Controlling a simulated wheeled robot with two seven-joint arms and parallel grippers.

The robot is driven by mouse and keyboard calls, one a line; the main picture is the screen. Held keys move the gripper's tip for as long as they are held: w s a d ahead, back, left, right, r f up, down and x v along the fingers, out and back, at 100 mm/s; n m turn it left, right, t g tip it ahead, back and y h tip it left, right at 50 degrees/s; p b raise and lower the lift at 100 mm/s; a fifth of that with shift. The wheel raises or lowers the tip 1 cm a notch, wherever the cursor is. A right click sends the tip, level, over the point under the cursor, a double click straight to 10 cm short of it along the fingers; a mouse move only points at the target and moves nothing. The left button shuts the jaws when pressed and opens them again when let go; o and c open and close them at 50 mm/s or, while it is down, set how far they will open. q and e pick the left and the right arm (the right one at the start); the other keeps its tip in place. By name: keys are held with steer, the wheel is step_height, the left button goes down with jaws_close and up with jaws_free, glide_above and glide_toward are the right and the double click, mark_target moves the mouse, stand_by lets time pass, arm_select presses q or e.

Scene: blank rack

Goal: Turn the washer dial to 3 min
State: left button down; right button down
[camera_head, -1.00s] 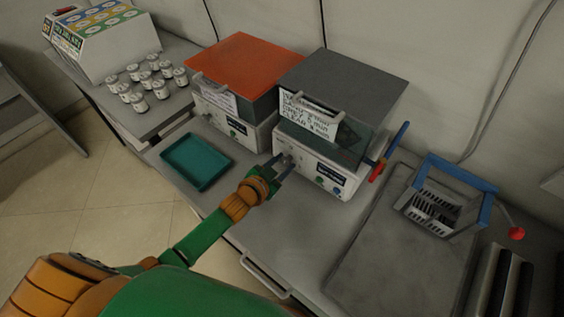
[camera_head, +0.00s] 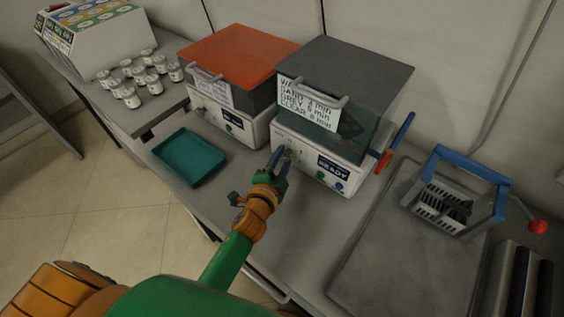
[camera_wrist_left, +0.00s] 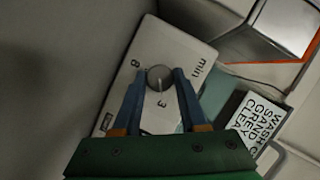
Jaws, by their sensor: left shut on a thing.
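The washer (camera_head: 306,169) is the white-fronted machine with a dark grey lid, right of the orange-lidded one. Its display reads READY. My left gripper (camera_head: 281,154) reaches its lower left front from below. In the left wrist view, the blue fingers of the left gripper (camera_wrist_left: 160,74) are shut on the round grey dial (camera_wrist_left: 158,82), one on each side. The dial's pale mark points toward the printed 3 (camera_wrist_left: 162,104). An 8 and "min" also show on the white dial plate (camera_wrist_left: 180,45). My right gripper is out of view.
A teal tray (camera_head: 189,181) lies left of the washer. Several white jars (camera_head: 131,98) stand at the left. A blue-handled rack (camera_head: 497,208) stands on the right. A card (camera_head: 307,103) on the washer lists minutes. The counter front is mostly clear.

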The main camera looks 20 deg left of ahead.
arm_select(q)
steer(key=shift+r, duration=0.1)
stand_by(0.5)
steer(key=shift+c, duration=2.3)
jaws_free()
steer(key=shift+w, duration=0.1)
steer(key=v, duration=0.7)
